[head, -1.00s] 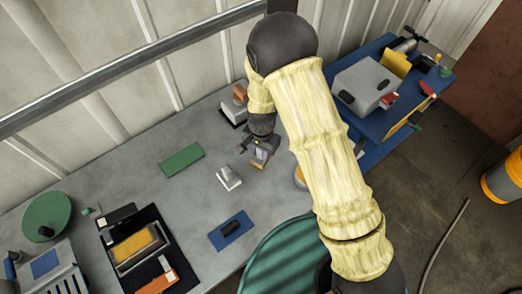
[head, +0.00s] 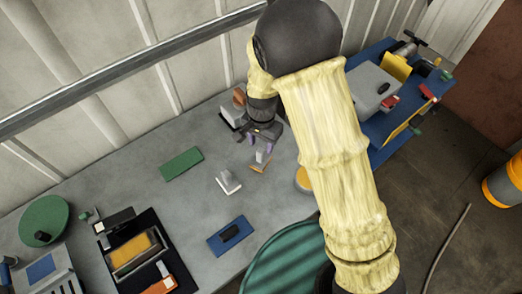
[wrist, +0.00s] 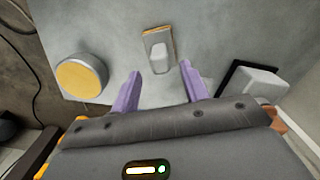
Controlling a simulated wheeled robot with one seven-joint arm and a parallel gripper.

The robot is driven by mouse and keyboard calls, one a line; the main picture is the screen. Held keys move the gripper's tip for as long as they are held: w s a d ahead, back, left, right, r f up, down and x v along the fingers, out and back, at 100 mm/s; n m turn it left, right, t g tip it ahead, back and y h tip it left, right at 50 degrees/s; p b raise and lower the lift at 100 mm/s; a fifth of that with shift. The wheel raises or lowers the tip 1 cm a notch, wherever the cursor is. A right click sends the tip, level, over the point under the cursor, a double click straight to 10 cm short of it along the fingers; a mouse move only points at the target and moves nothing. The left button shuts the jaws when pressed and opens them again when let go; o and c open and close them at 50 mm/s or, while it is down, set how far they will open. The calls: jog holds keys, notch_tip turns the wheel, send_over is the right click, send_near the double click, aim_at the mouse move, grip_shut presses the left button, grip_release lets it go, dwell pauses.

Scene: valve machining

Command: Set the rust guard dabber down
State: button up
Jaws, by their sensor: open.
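The rust guard dabber, which I take to be the light grey handle on a tan-edged pad (head: 260,161), stands on the grey workbench (head: 150,163). The dabber also shows in the wrist view (wrist: 159,52), upright, just beyond my fingertips. My gripper (head: 262,139) is open and empty, its purple fingers apart above the dabber. In the wrist view my gripper (wrist: 160,70) has bare bench between its fingers, and neither finger touches the dabber.
A round tin with a yellow top (wrist: 80,78) stands left in the wrist view. A similar white-based block (head: 229,183), a green plate (head: 181,164) and a blue pad (head: 229,236) lie on the bench. A dark-edged block (wrist: 250,80) is right of my fingers.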

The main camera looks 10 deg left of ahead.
notch_tip(320, 180, up, 5)
jog(key=shift+f, duration=0.15)
jog(key=shift+d, duration=0.1)
dwell(0.7)
jog(key=s+d+r+n+t, duration=0.1)
jog(key=s+d+r, duration=0.1)
jog(key=d, duration=0.6)
jog(key=s+d+r+n+t, duration=0.1)
jog(key=s+d+r, duration=0.2)
jog(key=d, duration=0.6)
jog(key=s+d+r+n, duration=0.1)
jog(key=s+d+r, duration=0.1)
jog(key=d, duration=0.6)
jog(key=shift+s+d+r+n+t, duration=0.2)
jog(key=shift+r+n+t, duration=0.15)
jog(key=shift+r, duration=0.45)
jog(key=shift+c, duration=1)
jog(key=shift+w, duration=0.1)
